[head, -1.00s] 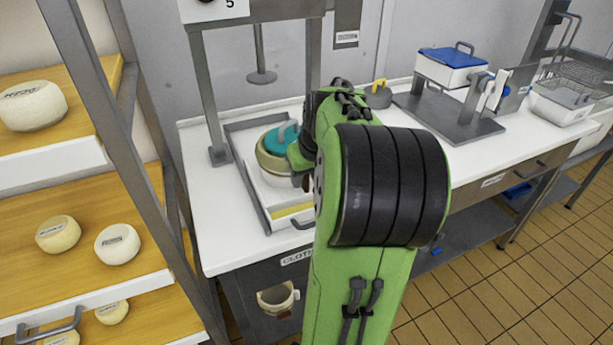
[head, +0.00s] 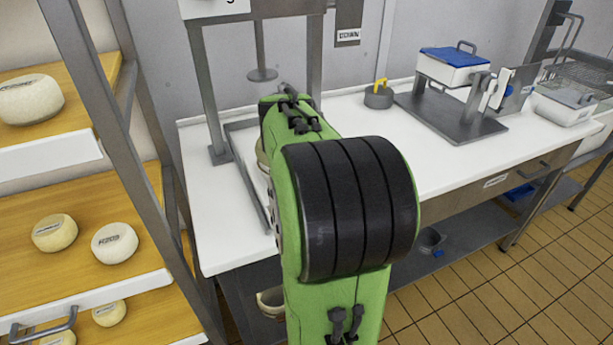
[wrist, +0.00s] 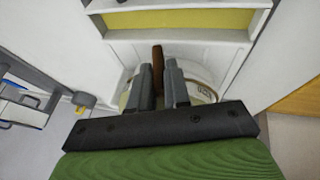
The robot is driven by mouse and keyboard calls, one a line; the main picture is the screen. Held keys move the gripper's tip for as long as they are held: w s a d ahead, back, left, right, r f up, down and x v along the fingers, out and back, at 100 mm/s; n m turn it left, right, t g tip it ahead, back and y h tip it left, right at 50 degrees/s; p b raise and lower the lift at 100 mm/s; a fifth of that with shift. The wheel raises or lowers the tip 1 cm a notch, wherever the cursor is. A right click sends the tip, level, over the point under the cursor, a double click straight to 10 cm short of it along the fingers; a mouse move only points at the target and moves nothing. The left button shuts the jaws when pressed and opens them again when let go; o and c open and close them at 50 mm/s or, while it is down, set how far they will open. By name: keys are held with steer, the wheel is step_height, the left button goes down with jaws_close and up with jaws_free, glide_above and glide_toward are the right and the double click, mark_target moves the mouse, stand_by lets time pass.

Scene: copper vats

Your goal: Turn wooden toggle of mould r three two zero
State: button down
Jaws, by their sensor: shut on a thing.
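The mould (head: 262,158) stands in the tray under the press at the left end of the white bench; in the head view only a sliver of its cream side shows past my arm. In the wrist view part of its pale round body (wrist: 204,92) shows behind the fingers. The brown wooden toggle (wrist: 158,65) stands up between the two grey fingers of my gripper (wrist: 160,84), which is shut on it. The head view hides my gripper and the toggle behind my green arm. I cannot read any label on the mould.
A shelf rack with cheeses (head: 54,232) stands at the left. The press frame (head: 212,95) rises over the tray (head: 246,185). Further right on the bench are a grey weight (head: 379,97) with a yellow handle and a blue-lidded box (head: 453,68).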

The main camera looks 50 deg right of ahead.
steer(key=h, duration=0.1)
steer(key=g+h, duration=0.1)
steer(key=shift+w+a+f+n+h, duration=0.1)
steer(key=shift+w+a+n+h, duration=0.2)
steer(key=shift+n, duration=0.1)
steer(key=h, duration=0.1)
steer(key=g+h, duration=0.1)
steer(key=h, duration=0.1)
steer(key=shift+a+f+n+g, duration=0.2)
steer(key=shift+f+n+g, duration=0.1)
steer(key=shift+n, duration=0.1)
steer(key=h, duration=0.1)
steer(key=n+g+h, duration=0.1)
steer(key=h, duration=0.1)
steer(key=shift+w+a+f, duration=0.1)
steer(key=shift+f, duration=0.1)
steer(key=shift+f+n+g+h, duration=0.2)
steer(key=shift+n+g+h, duration=0.25)
steer(key=shift+h, duration=0.95)
steer(key=c, duration=1.2)
jaws_free()
steer(key=shift+o, duration=0.2)
